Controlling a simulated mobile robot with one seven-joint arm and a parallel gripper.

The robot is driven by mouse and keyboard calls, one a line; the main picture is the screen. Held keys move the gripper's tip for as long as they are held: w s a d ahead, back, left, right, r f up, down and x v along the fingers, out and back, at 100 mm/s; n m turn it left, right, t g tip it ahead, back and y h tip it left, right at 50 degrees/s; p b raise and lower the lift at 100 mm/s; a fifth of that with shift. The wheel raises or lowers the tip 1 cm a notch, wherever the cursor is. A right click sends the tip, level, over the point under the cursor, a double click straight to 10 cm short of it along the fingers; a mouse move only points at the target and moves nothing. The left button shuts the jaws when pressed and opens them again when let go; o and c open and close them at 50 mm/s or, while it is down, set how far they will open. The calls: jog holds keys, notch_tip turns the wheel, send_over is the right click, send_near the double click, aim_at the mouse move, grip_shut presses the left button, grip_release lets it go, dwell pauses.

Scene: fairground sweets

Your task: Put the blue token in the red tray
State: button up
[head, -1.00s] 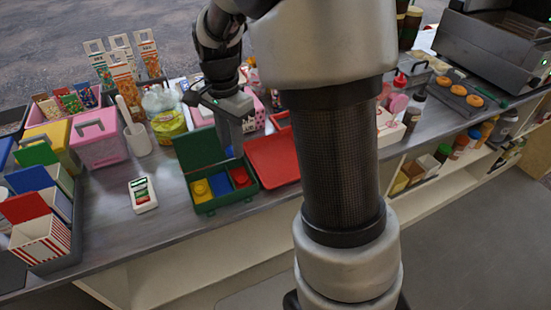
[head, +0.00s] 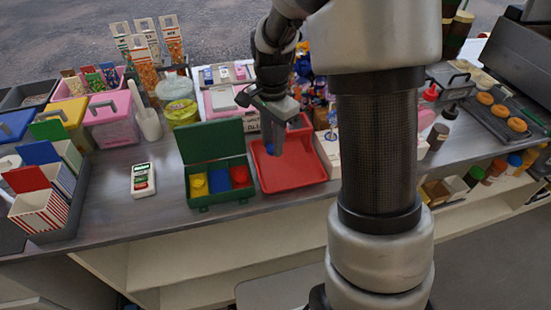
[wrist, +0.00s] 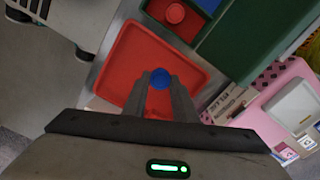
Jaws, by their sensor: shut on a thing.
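My gripper (head: 276,152) is over the red tray (head: 310,178), pointing down. In the wrist view its fingers (wrist: 161,86) are shut on the round blue token (wrist: 161,77), which sits between the fingertips. The red tray (wrist: 128,60) lies beneath the token in that view. The gap between token and tray floor is hard to judge. The open green box (head: 203,201) stands just left of the tray, with yellow, blue and red contents in separate compartments. Its edge also shows in the wrist view (wrist: 188,53).
A white card reader-like device (head: 143,180) lies left of the green box. A pink container (head: 108,125) and a yellow-green tub (head: 181,113) stand behind. Striped boxes (head: 40,214) are at the far left. The counter's front strip is clear.

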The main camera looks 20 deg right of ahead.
aim_at(273, 166)
jog(key=shift+f+b, duration=0.4)
jog(key=shift+f, duration=2.25)
jog(key=shift+f, duration=0.1)
jog(key=shift+f, duration=0.15)
jog(key=o, duration=1)
